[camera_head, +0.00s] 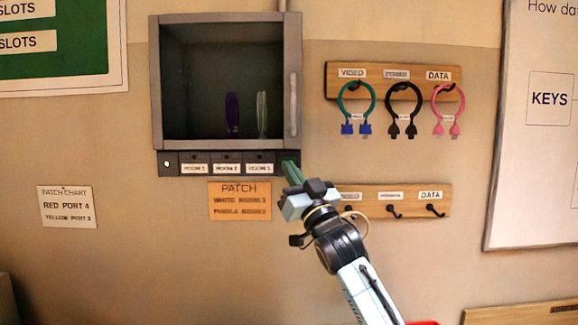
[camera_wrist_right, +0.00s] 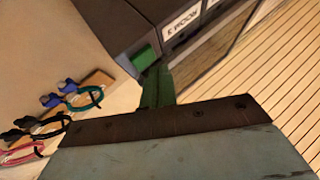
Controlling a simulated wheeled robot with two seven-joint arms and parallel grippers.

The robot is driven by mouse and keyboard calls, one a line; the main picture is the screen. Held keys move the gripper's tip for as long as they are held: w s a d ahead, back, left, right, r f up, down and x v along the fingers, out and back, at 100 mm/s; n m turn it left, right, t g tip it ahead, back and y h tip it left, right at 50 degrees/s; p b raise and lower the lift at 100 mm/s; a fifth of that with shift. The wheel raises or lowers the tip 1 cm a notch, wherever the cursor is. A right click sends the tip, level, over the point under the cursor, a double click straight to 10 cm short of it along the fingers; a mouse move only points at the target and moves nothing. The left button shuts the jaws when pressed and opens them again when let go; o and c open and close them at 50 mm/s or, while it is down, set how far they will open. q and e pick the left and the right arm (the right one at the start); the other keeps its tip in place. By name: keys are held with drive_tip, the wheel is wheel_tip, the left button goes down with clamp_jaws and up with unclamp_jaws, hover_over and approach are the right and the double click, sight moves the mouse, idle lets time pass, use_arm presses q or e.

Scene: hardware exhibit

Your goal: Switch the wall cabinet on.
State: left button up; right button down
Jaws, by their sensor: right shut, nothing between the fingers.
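The wall cabinet (camera_head: 297,60) hangs on the wall with a grey frame, a vertical handle at right and a dark interior. A dark panel (camera_head: 220,157) under it carries labelled slots and a small white round spot (camera_head: 166,163) at its left end. My right gripper (camera_head: 291,171) is shut and empty, its green fingers at the panel's lower right corner. In the right wrist view a green square (camera_wrist_right: 143,58) shows on the panel's end, beside the green fingers (camera_wrist_right: 157,86). I cannot tell whether they touch. My left gripper is out of view.
A purple and a pale item stand inside the cabinet. Cables hang on an upper wooden rack (camera_head: 388,72) at right; a lower rack (camera_head: 375,192) with hooks is close to my right wrist. An orange patch sign (camera_head: 240,188) is below the panel.

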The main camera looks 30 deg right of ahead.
drive_tip(key=s+a, duration=0.2)
drive_tip(key=s, duration=0.1)
drive_tip(key=s+a, duration=0.1)
drive_tip(key=s, duration=0.1)
drive_tip(key=shift+p, duration=0.4)
